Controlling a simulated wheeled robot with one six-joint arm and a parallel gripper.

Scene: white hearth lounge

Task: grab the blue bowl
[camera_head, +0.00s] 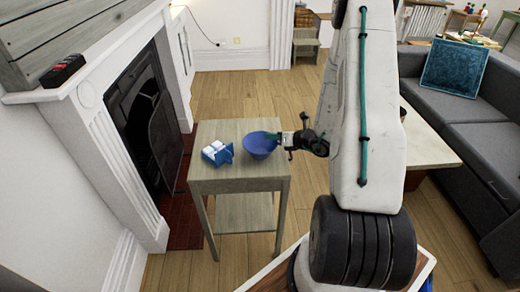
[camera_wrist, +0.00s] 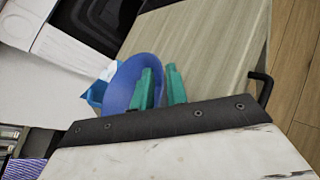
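The blue bowl (camera_head: 259,147) stands on a small grey-green wooden side table (camera_head: 236,184), near its right side. It also shows in the wrist view (camera_wrist: 122,88). My gripper (camera_head: 277,136) reaches in from the right at the bowl's rim. In the wrist view, my gripper's two green fingers (camera_wrist: 161,86) stand apart with a gap between them. The left finger overlaps the bowl and the right finger is outside its right rim. I cannot tell whether either finger touches the bowl.
A blue holder with white pieces (camera_head: 217,152) sits on the table just left of the bowl. A fireplace (camera_head: 140,110) with a white surround is at the left. A grey sofa (camera_head: 465,125) and a low pale table (camera_head: 428,145) are at the right. Wooden floor lies open behind the side table.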

